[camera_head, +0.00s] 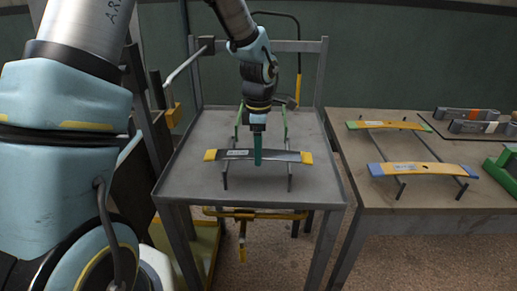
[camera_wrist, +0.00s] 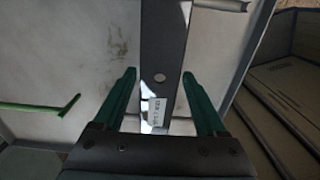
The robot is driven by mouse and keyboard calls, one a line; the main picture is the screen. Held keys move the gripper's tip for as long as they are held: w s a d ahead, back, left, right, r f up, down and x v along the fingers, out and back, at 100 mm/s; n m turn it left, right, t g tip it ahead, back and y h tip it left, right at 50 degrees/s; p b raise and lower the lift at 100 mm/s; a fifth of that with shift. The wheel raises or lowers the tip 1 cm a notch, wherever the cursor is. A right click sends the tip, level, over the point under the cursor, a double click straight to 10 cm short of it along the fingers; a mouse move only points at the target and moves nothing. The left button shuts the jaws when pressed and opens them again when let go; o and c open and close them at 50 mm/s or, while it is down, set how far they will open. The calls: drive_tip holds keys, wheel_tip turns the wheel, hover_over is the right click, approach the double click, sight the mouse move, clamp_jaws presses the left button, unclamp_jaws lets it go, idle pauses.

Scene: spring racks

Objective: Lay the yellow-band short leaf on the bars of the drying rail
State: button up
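A dark, slightly bowed leaf with yellow ends (camera_head: 225,154) and a pale label lies crosswise over two thin bars (camera_head: 290,175) on a grey metal table. The bars stand above the tabletop. My gripper (camera_head: 257,160) points straight down over the leaf's middle. In the wrist view the dark leaf (camera_wrist: 165,45), with a hole and label, runs between my two green fingers (camera_wrist: 160,74). The fingers are apart, with a gap visible at the left edge; the right finger is close to the leaf. The leaf's ends are out of the wrist view.
The grey table (camera_head: 190,185) has raised edges and bare room around the bars.

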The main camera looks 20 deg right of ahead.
drive_tip(key=shift+o, duration=1.2)
drive_tip(key=shift+r, duration=0.1)
drive_tip(key=shift+r+p, duration=0.3)
drive_tip(key=shift+p, duration=0.05)
wheel_tip(320, 180, up, 12)
drive_tip(key=b, duration=0.2)
